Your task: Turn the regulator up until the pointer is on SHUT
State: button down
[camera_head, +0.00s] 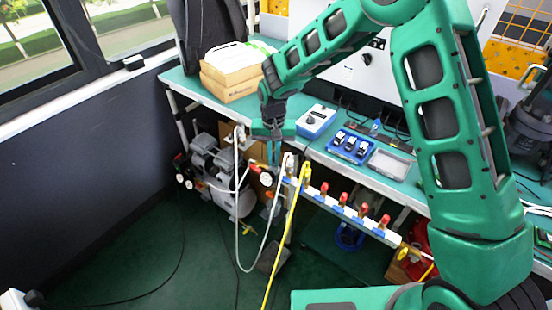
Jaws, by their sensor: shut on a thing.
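My gripper (273,162) points down at the left end of the bench, with its fingers shut on the regulator. The regulator's knob is mostly hidden between the fingers. A small round white gauge with a red rim (266,179) shows just below and left of the fingertips. The pointer and the SHUT mark are too small or hidden to read from here.
A manifold rail with several red-topped valves (343,205) runs to the right below the bench edge. White (238,200) and yellow (291,225) hoses hang close to my gripper. A grey compressor (212,165) stands behind left. Cardboard boxes (230,75) and a blue device (315,120) sit on the bench (185,82).

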aim_at(274, 157)
jog(key=shift+w+m, duration=0.2)
jog(key=shift+m, duration=0.2)
jog(key=c, duration=1.9)
grip_release()
jog(key=shift+o, duration=0.2)
jog(key=shift+s, duration=0.1)
notch_tip(274, 157, up, 11)
jog(key=shift+d+f, duration=0.1)
